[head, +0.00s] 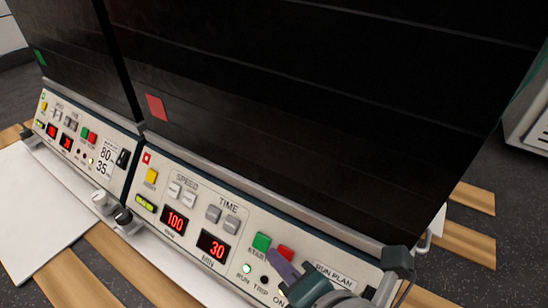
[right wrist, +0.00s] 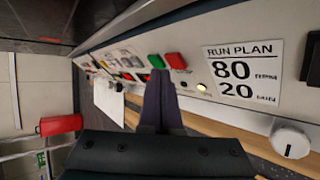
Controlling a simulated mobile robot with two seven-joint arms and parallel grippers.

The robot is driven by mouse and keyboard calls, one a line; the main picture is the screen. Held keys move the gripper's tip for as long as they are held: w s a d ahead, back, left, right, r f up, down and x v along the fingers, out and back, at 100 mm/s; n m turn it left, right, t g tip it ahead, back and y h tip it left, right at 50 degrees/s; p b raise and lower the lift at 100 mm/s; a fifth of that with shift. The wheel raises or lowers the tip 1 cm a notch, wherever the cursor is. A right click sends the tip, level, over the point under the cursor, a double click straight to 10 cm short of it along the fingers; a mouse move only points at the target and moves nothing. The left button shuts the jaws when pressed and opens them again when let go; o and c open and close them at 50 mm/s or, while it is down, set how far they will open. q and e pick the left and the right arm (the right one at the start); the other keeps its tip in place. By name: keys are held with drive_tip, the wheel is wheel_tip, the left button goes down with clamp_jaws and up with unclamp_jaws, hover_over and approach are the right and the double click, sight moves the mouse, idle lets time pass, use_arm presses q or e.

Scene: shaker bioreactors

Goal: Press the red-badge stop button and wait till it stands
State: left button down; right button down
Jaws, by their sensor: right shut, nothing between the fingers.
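The red-badge shaker has a red square (head: 157,107) on its dark cover and a smaller one on its panel (head: 146,158). Its red stop button (head: 287,252) sits right of the green start button (head: 261,242). Its displays read 100 (head: 175,220) and 30 (head: 213,246); the RUN lamp (head: 247,268) glows green and the TRIP lamp (head: 264,281) is dark. My right gripper (head: 274,257) is shut and empty, its tips just below the red button. In the right wrist view the fingertips (right wrist: 159,75) are close to the red button (right wrist: 176,61); contact cannot be told.
A green-badge shaker panel (head: 85,140) with its own red button (head: 93,138) stands at left. The RUN PLAN card (right wrist: 242,74) reads 80 and 20 in the right wrist view. A white knob (right wrist: 290,140) sits beside it. A white board (head: 40,215) lies at front left.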

drive_tip(key=shift+s+a+r+p, duration=0.15)
drive_tip(key=shift+s+r+p, duration=0.1)
drive_tip(key=shift+r+p, duration=0.2)
drive_tip(key=shift+s+a+r+p, duration=0.5)
drive_tip(key=shift+s+r+p, duration=0.05)
drive_tip(key=shift+s+r, duration=0.1)
drive_tip(key=shift+s+a+r+p, duration=0.45)
drive_tip(key=shift+s+r+p, duration=0.1)
drive_tip(key=shift+s+r, duration=0.05)
